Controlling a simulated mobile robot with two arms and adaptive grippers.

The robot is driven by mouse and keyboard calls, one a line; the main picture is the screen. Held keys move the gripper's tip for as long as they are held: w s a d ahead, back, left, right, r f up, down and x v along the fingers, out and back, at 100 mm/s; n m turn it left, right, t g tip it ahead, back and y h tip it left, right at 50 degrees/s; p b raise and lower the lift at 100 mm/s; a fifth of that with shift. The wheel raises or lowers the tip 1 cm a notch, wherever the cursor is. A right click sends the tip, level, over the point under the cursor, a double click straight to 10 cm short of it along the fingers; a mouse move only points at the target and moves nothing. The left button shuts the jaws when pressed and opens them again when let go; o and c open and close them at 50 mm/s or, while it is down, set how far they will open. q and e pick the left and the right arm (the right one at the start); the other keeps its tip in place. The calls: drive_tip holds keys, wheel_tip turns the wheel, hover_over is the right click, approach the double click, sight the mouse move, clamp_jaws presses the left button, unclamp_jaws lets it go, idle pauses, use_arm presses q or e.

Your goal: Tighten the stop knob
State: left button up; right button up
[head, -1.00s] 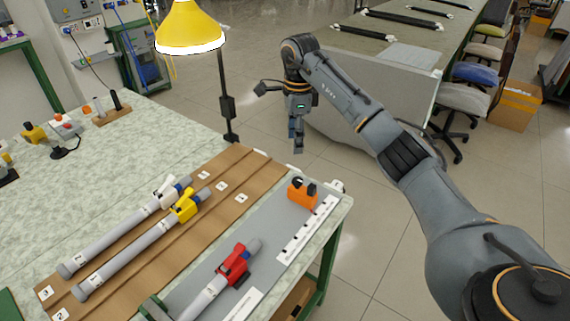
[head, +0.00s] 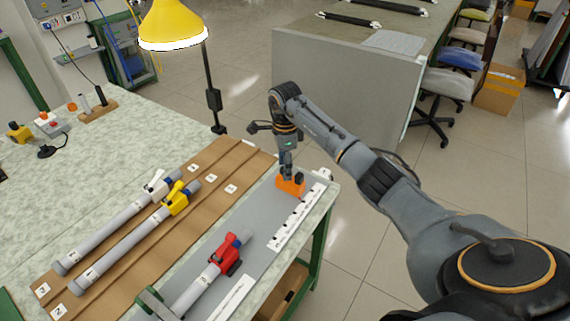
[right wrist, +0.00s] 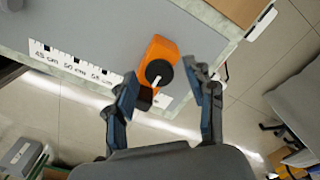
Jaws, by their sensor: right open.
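The orange stop (head: 290,185) stands at the far end of the grey measuring board (head: 262,213), beside the scale strip. Its round black knob (right wrist: 159,72) with a white pointer line faces up in the right wrist view, where the orange stop body (right wrist: 158,52) also shows. My right gripper (head: 287,177) is right at the stop in the head view. In the right wrist view my right gripper (right wrist: 165,90) is open, with its two fingers on either side of the knob. I cannot tell whether either finger touches it. My left gripper is not in view.
A rod with a red clamp (head: 228,255) lies on the grey board. Rods with a white clamp (head: 157,183) and a yellow clamp (head: 176,200) lie in the brown rack. A yellow lamp (head: 173,25) stands behind the rack. Floor is open right of the table.

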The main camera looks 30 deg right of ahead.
drive_tip(key=shift+c, duration=0.2)
clamp_jaws()
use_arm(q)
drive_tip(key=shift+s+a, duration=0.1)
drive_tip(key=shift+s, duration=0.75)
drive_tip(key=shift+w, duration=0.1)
use_arm(e)
drive_tip(key=shift+m, duration=1.5)
drive_tip(key=m+p, duration=0.1)
drive_tip(key=m, duration=0.9)
drive_tip(key=shift+m+p, duration=0.35)
drive_tip(key=shift+m, duration=0.05)
use_arm(q)
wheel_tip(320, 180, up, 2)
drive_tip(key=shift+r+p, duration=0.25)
drive_tip(key=shift+p, duration=0.2)
use_arm(e)
drive_tip(key=m, duration=0.4)
